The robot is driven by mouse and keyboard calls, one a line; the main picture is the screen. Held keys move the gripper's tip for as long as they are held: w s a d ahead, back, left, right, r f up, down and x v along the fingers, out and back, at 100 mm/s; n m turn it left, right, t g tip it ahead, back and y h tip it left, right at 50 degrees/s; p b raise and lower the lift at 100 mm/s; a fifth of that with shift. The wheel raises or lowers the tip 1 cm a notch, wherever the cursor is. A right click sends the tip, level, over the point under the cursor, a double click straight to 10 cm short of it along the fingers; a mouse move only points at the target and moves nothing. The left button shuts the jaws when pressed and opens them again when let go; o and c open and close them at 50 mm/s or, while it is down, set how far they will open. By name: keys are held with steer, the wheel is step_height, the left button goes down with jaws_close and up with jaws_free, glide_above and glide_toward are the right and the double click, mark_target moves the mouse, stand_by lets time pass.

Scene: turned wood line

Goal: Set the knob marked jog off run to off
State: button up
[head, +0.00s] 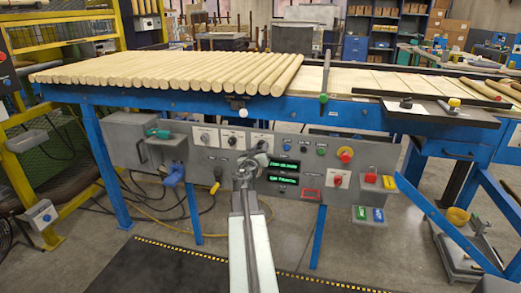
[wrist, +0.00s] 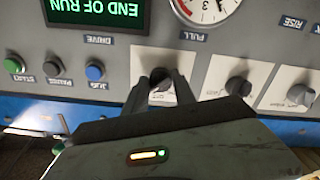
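In the wrist view, which is upside down, my gripper (wrist: 161,77) has its two fingers apart on either side of a dark knob (wrist: 160,88) on a pale plate. I cannot tell whether they touch it. Two similar dark knobs, a middle one (wrist: 238,86) and an outer one (wrist: 301,95), sit to its right. Their small markings are too blurred to read, so I cannot tell which is marked jog off run. In the head view my gripper (head: 246,166) is at the grey control panel (head: 222,165) and hides part of it.
A gauge (wrist: 208,8) and a green END OF RUN display (wrist: 95,12) are near the fingers. Green (wrist: 13,66), black (wrist: 51,69) and blue (wrist: 95,70) buttons lie left. A red emergency button (head: 345,155) is on the panel's right. Wooden rods (head: 180,70) lie above.

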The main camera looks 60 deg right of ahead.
jaws_close()
steer(key=shift+n, duration=0.3)
steer(key=n, duration=0.4)
steer(key=shift+n, duration=2)
steer(key=o, duration=0.9)
jaws_free()
steer(key=shift+c, duration=0.2)
